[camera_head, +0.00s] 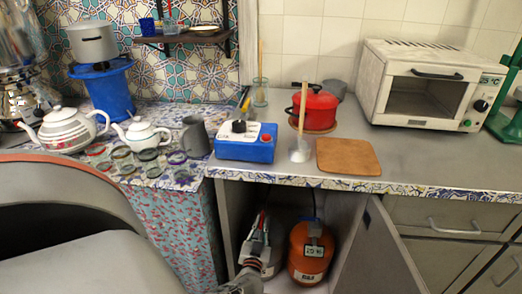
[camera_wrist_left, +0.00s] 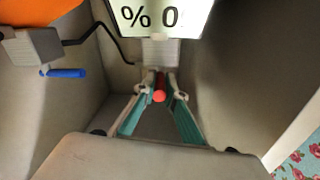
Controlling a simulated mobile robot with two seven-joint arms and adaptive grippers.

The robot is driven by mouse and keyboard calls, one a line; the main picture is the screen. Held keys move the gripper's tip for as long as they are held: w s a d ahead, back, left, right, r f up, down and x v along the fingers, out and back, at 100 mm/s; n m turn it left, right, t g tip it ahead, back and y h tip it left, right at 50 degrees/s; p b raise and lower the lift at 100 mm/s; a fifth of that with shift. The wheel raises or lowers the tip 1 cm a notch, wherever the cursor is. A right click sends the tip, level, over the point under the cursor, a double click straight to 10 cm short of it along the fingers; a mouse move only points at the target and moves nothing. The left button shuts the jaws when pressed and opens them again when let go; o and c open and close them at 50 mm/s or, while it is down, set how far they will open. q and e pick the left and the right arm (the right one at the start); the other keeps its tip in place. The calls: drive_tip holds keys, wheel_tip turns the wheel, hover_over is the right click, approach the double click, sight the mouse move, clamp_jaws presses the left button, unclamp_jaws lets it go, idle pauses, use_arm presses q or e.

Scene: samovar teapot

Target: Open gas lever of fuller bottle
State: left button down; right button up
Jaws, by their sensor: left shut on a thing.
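An orange gas bottle (camera_head: 311,252) stands in the open cabinet under the counter, with a small label on it that is hard to read. In the left wrist view its grey valve (camera_wrist_left: 33,45) with a blue lever (camera_wrist_left: 65,73) shows at the upper left. A second bottle to its left is mostly hidden by my left arm. A sign (camera_wrist_left: 160,17), cut off by the frame's top, shows "% 0". My left gripper (camera_wrist_left: 160,90) is inside the cabinet, its teal-padded fingers shut on a red lever (camera_wrist_left: 159,94) below a light grey valve (camera_wrist_left: 160,52). My right gripper is out of view.
The cabinet walls stand close on both sides, and its open door (camera_head: 385,250) is at the right. Above, the counter holds a blue box (camera_head: 240,150), a red pot (camera_head: 315,107), a board (camera_head: 347,157) and a toaster oven (camera_head: 425,85).

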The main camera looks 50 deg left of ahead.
use_arm(q)
drive_tip(key=c, duration=2.1)
unclamp_jaws()
drive_tip(key=shift+r, duration=0.1)
drive_tip(key=v, duration=1.2)
